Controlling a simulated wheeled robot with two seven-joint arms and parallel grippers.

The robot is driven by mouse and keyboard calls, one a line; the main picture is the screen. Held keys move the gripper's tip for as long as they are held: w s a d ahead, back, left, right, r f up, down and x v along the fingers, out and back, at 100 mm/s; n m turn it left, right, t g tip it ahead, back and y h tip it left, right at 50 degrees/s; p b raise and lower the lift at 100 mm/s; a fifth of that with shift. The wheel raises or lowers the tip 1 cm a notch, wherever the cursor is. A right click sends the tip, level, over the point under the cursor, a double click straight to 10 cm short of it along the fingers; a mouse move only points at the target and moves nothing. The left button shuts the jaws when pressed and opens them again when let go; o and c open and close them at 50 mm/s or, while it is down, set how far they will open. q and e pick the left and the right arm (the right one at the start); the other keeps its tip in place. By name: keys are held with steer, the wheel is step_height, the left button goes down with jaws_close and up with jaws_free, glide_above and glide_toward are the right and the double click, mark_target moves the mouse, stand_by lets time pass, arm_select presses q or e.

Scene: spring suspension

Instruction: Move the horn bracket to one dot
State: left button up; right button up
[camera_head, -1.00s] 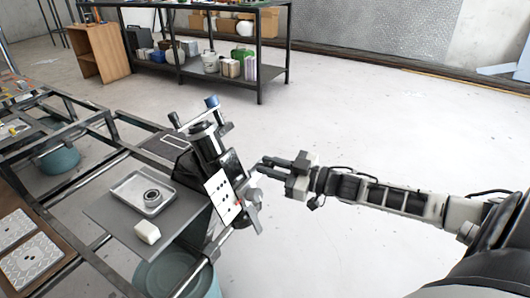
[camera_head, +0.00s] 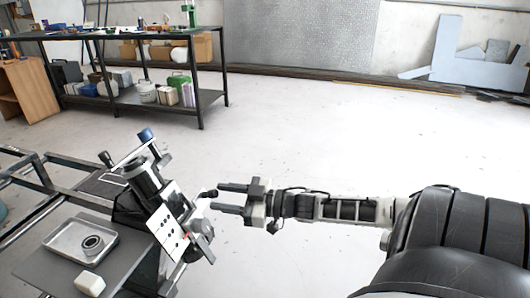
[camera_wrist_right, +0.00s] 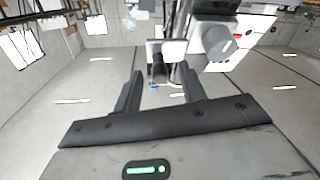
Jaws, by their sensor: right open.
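A dark fixture (camera_head: 147,190) stands tilted at the frame's corner, with a white panel of black dots (camera_head: 168,234) on its near side. The panel also shows in the right wrist view (camera_wrist_right: 222,52). A small grey metal part (camera_head: 205,228) sits at the panel's right edge; I cannot tell for sure that it is the horn bracket. My right gripper (camera_head: 216,198) is open, just right of the fixture, fingers pointing left toward it. My left gripper is not in view.
A black shelf table (camera_head: 205,100) stands at the back. The floor behind and right of my arm is clear.

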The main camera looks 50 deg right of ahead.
arm_select(q)
steer(key=p, duration=0.1)
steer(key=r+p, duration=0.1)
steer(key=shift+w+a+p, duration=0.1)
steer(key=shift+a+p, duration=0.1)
steer(key=shift+p, duration=0.1)
arm_select(e)
steer(key=v, duration=1.3)
steer(key=shift+s+d, duration=0.2)
steer(key=shift+s, duration=0.05)
steer(key=s+a+f+m+g+h, duration=0.1)
steer(key=a+f+m+g+h, duration=0.4)
steer(key=a+f+h, duration=0.5)
steer(key=s+a+r+m+g+y, duration=0.15)
steer(key=s+a+r+g, duration=0.25)
steer(key=s+a+g, duration=0.55)
steer(key=w+a+f+t+y, duration=0.3)
steer(key=w+a+t, duration=0.3)
steer(key=a+t, duration=0.3)
steer(key=shift+w+a+f+y, duration=0.25)
steer(key=shift+a+f+y, duration=0.15)
steer(key=shift+a, duration=0.35)
stand_by(0.4)
